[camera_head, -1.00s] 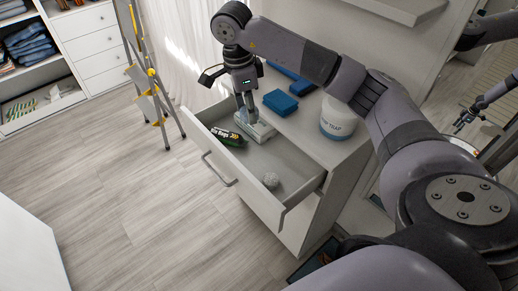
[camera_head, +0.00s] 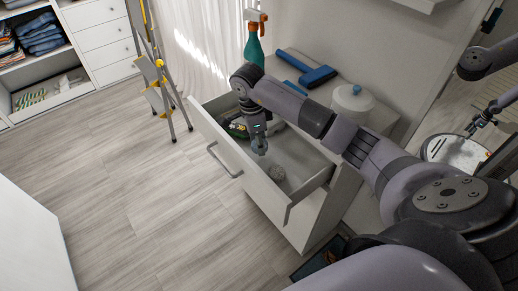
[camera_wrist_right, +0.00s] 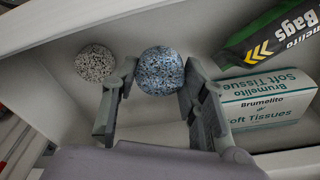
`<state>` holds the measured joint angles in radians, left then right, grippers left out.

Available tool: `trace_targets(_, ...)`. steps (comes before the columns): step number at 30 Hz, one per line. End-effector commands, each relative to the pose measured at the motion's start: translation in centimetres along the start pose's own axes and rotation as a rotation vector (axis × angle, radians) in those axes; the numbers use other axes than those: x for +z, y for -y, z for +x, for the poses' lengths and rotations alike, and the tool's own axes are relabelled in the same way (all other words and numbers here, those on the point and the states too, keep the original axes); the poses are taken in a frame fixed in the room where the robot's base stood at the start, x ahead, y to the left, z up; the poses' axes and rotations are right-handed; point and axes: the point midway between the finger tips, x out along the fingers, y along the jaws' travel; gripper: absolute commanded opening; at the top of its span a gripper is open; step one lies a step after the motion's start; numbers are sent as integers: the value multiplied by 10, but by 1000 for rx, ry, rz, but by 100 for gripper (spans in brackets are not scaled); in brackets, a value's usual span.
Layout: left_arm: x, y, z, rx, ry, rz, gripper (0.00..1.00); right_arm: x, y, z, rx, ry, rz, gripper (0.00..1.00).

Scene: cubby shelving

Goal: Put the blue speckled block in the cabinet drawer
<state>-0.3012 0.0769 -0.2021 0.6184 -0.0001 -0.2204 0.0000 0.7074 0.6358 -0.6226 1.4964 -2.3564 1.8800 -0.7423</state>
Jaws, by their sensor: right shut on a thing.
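The blue speckled block (camera_wrist_right: 160,70) is rounded and sits between the two fingers of my right gripper (camera_wrist_right: 159,78) in the right wrist view. The gripper is shut on it. In the head view my right gripper (camera_head: 259,147) reaches down into the open cabinet drawer (camera_head: 240,165), above its floor. The block is hard to make out there. I cannot tell whether it touches the drawer floor. My left gripper is not directly in view.
A grey speckled ball (camera_head: 277,173) lies in the drawer; it also shows in the wrist view (camera_wrist_right: 95,62). A bags box (camera_wrist_right: 270,35) and a tissue box (camera_wrist_right: 268,100) lie on the other side. A spray bottle (camera_head: 254,45) and white jar (camera_head: 352,104) stand on the cabinet.

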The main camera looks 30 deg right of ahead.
Motion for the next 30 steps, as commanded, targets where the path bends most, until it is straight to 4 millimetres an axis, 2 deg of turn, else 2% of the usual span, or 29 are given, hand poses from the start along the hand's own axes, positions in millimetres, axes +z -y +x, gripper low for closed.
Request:
trace_targets(7, -3, 2, -1, -3, -4, -2, 56, 4, -1, 35, 3, 0, 1, 11)
trace_targets(19, -2, 4, 3, -5, -4, -2, 56, 5, 0, 42, 1, -1, -1, 11)
trace_targets(20, -2, 4, 2, -5, -4, -2, 56, 5, 0, 40, 1, -1, -1, 42)
trace_targets(28, -2, 4, 2, -5, -4, -2, 56, 5, 0, 40, 1, 0, -1, 60)
trace_targets(30, -2, 4, 2, -5, -4, -1, 56, 5, 0, 40, 1, 0, -1, 60)
